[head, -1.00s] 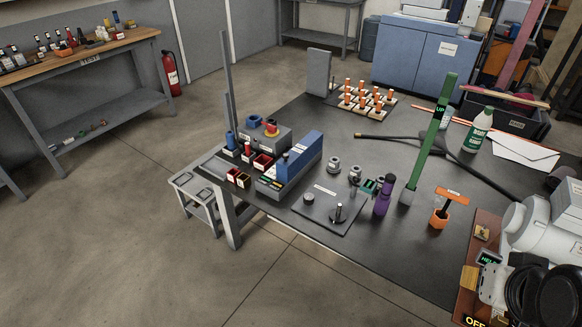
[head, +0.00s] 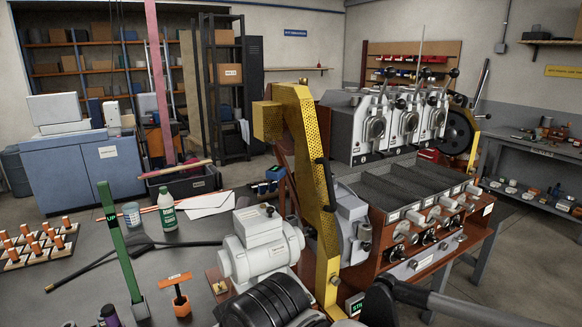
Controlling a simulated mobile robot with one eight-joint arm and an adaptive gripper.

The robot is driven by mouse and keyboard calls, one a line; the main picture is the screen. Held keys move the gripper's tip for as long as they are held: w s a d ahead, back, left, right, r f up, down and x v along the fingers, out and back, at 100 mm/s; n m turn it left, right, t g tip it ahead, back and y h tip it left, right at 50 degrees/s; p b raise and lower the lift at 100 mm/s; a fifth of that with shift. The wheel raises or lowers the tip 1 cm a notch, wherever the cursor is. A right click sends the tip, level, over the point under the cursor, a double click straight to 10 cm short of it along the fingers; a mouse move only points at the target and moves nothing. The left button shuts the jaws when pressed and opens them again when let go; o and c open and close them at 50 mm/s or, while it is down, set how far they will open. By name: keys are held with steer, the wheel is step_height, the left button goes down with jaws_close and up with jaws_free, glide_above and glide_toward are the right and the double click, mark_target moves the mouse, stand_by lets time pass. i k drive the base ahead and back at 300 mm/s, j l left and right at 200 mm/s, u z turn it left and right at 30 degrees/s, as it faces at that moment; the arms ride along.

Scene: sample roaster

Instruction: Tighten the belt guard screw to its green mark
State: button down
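The belt guard (head: 322,200) is a tall yellow perforated cover in the head view. It stands upright between the white motor (head: 262,245) and the roaster (head: 400,185). A small round fastener (head: 335,281) shows near the guard's lower end; I cannot tell whether it is the guard screw. No green mark on it can be made out. An orange T-handled tool (head: 175,279) stands upright in an orange holder (head: 181,307) on the dark table, left of the motor. I cannot make out my gripper in this view.
A black lever (head: 326,184) lies along the guard.

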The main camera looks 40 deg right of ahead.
mark_target(336, 281)
steer(key=z, duration=0.5)
steer(key=l+z, duration=0.15)
steer(key=z, duration=0.8)
steer(key=i, duration=0.05)
